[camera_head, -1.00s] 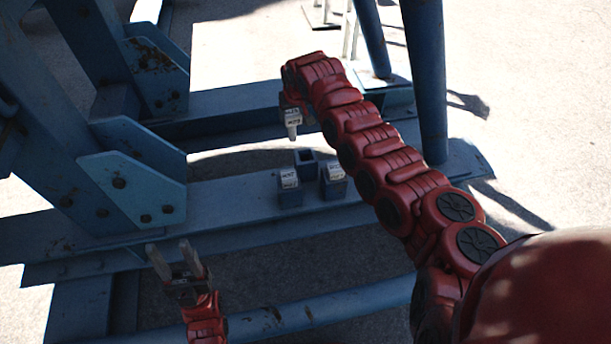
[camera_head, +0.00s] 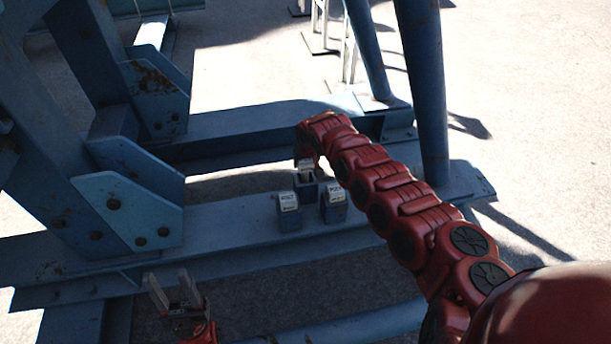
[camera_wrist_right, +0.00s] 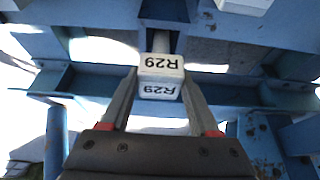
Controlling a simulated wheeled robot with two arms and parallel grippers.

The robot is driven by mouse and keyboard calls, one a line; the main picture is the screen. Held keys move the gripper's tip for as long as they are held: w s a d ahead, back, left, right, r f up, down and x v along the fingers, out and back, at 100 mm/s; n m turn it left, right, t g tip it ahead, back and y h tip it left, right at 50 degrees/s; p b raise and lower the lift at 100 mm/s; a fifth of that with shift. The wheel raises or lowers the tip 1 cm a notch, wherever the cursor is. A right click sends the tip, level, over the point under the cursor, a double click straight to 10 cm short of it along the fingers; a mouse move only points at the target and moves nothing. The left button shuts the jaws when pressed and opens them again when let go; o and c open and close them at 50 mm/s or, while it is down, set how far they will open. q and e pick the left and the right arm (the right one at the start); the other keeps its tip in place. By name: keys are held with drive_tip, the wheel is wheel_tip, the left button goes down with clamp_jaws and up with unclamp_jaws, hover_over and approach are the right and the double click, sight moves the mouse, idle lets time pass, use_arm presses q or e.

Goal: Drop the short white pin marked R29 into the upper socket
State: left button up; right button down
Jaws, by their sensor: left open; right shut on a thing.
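The short white pin R29 (camera_wrist_right: 161,66) is held between the two fingers of my right gripper (camera_wrist_right: 160,80), with its black R29 marking showing upside down. In the head view the pin (camera_head: 306,167) is upright at the blue upper socket (camera_head: 306,193), its lower end at or just above the mouth; I cannot tell how far it is inside. In the right wrist view its narrow shank points towards a dark square opening (camera_wrist_right: 164,9). My left gripper (camera_head: 173,293) is open and empty at the lower left, away from the sockets.
Two other blue sockets with white-topped pins stand on the beam in front, one left (camera_head: 289,214) and one right (camera_head: 334,208), close to the upper socket. Blue gusset plates (camera_head: 130,208) stand at left, and a blue post (camera_head: 426,90) rises at right.

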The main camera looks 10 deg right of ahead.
sight(306, 172)
drive_tip(key=shift+w+f, duration=0.1)
drive_tip(key=shift+f, duration=2.1)
drive_tip(key=shift+f, duration=0.2)
drive_tip(key=shift+c, duration=0.6)
unclamp_jaws()
